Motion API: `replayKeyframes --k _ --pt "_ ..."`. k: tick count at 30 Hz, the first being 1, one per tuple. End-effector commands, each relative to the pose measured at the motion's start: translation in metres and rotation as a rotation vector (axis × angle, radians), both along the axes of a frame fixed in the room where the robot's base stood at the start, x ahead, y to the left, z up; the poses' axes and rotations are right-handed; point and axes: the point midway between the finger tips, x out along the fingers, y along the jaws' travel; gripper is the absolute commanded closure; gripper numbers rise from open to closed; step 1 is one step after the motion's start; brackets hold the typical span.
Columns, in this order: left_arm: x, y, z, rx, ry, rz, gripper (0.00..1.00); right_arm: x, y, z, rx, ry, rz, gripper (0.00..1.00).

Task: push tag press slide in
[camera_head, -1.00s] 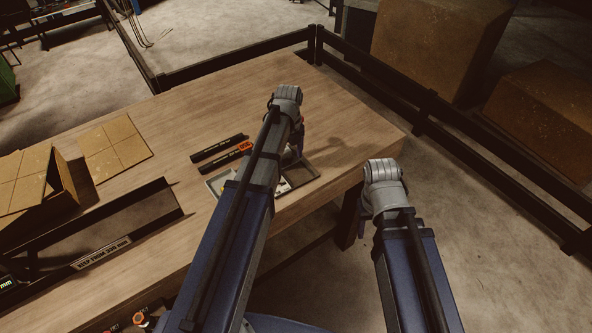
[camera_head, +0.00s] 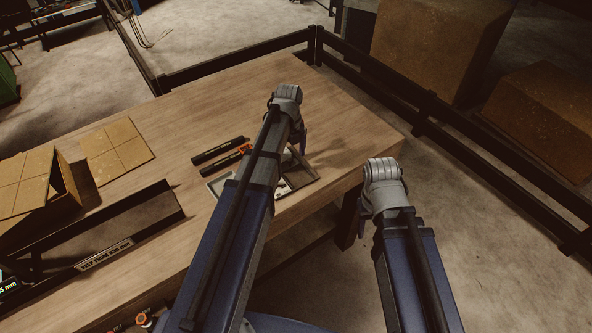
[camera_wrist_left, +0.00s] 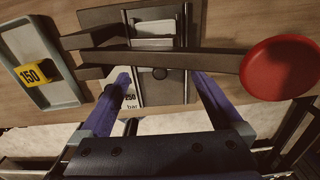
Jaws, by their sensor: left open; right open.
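A lever with a red round handle (camera_wrist_left: 281,67) reaches to the right. My left gripper (camera_wrist_left: 162,80) is open and empty, one blue finger on each side of the slide; I cannot tell whether they touch it. In the head view my left gripper (camera_head: 302,135) is mostly hidden by its arm. My right gripper (camera_head: 363,227) is off the table's right edge, mostly hidden by its arm.
A grey tray (camera_wrist_left: 68,101) holds a yellow tag marked 150 (camera_wrist_left: 33,74). In the head view two black bars (camera_head: 219,150) lie beside the arm. A cardboard box (camera_head: 65,185) and flat cardboard (camera_head: 117,151) are at the left. The table's back (camera_head: 220,95) is clear.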

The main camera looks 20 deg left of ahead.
Motion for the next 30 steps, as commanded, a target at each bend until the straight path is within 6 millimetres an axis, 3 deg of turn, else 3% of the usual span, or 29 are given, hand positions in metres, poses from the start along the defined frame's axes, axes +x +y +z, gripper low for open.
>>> replayKeyframes --k 30 --pt "0.0 0.0 0.072 0.0 0.0 0.0 0.0 0.0 0.0 0.072 0.002 0.0 -0.01 0.5"
